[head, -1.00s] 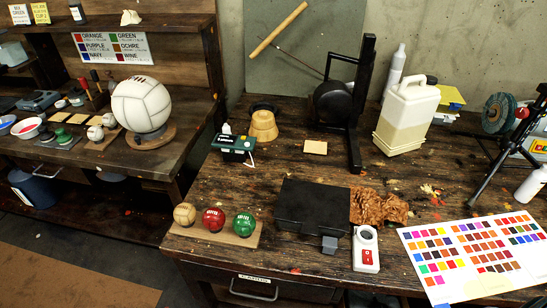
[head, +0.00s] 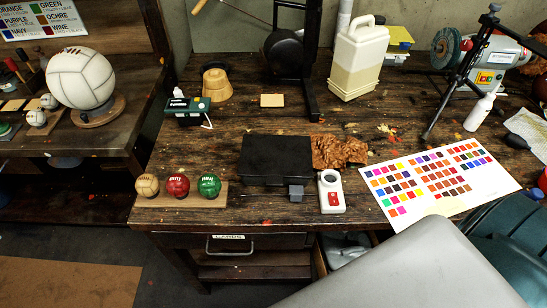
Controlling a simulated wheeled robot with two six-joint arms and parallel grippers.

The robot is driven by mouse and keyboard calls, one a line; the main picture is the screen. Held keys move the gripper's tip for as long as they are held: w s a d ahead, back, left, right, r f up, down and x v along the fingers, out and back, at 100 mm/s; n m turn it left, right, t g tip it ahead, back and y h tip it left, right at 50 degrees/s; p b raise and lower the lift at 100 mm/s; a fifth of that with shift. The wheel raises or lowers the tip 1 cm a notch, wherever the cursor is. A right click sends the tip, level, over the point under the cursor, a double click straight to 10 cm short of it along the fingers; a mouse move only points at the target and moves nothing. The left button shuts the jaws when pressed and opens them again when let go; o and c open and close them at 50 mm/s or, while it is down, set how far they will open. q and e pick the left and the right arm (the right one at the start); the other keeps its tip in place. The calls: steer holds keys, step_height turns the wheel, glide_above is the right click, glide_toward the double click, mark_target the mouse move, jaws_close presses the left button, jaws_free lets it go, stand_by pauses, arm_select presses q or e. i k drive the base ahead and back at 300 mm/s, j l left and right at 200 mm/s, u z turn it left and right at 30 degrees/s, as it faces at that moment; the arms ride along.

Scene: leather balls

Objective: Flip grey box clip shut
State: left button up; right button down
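A flat, dark box (head: 262,160) sits shut-looking on the wooden workbench, near its front edge. A small grey clip (head: 296,193) sticks out at the front right of the box. I cannot tell from here whether the clip is latched. Neither gripper shows. A large smooth grey surface, apparently part of my arm, fills the bottom right without reaching the box.
A white device with a red panel (head: 332,198) stands just right of the clip. Three balls on a wooden strip (head: 170,200) lie to the left. Brown crumpled leather (head: 338,152) touches the box's right side. A colour chart (head: 440,180) lies farther right.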

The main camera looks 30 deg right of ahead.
mark_target(296, 191)
steer(key=k+j+z, duration=0.1)
steer(key=k+z, duration=0.75)
